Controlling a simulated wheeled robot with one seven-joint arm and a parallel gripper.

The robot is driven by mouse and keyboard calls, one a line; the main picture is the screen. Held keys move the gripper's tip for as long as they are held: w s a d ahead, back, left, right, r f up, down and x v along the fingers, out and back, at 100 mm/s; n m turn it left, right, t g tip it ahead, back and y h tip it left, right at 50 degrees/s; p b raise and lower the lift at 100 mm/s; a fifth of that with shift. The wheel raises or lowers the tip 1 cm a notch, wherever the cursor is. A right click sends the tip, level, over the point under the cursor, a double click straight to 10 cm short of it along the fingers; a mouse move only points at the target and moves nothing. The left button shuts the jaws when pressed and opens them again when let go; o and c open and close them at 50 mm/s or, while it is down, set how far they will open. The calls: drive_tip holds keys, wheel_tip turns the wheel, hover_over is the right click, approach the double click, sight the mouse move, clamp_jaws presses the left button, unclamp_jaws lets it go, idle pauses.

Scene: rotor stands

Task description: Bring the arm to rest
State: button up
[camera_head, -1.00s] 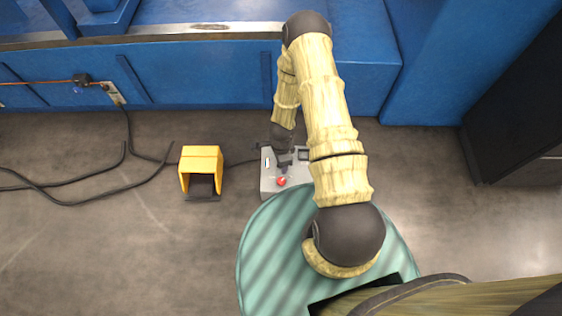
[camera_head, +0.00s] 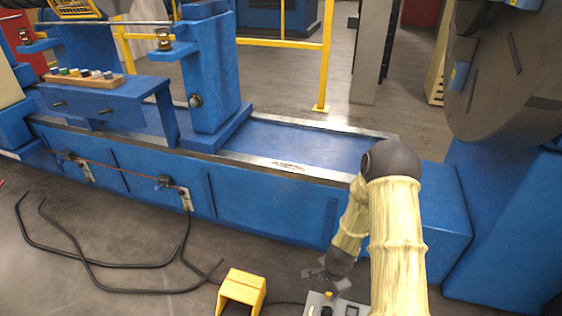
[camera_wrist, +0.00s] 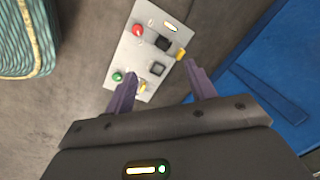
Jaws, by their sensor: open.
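My arm, in a cream sleeve with dark joints, reaches down at the right of the head view. My gripper (camera_head: 326,272) hangs low in front of the blue machine bed, over a grey control box (camera_head: 316,303). In the wrist view my gripper (camera_wrist: 160,76) has its two purple-grey fingers spread apart, with nothing between them. The control box (camera_wrist: 133,52) lies beyond the fingertips, with red, green and yellow controls and dark square parts on its face. Whether a finger touches the box is hard to tell.
The blue machine bed (camera_head: 270,217) runs behind my arm, with a large round dark disc (camera_head: 507,75) at right. A yellow pedal housing (camera_head: 243,285) stands left of the box. Black cables (camera_head: 115,275) lie on the floor. A yellow rail (camera_head: 325,65) stands behind.

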drive_tip(key=s+r+n, duration=0.4)
drive_tip(key=r, duration=0.5)
drive_tip(key=s+r+n+t, duration=0.1)
drive_tip(key=s+r+n, duration=0.35)
drive_tip(key=r, duration=0.45)
drive_tip(key=s+r+n, duration=0.3)
drive_tip(key=r+n, duration=0.1)
drive_tip(key=r, duration=0.5)
wheel_tip(320, 180, up, 32)
drive_tip(key=p, duration=3.2)
drive_tip(key=shift+d+f+h, duration=0.2)
drive_tip(key=shift+d+h, duration=0.1)
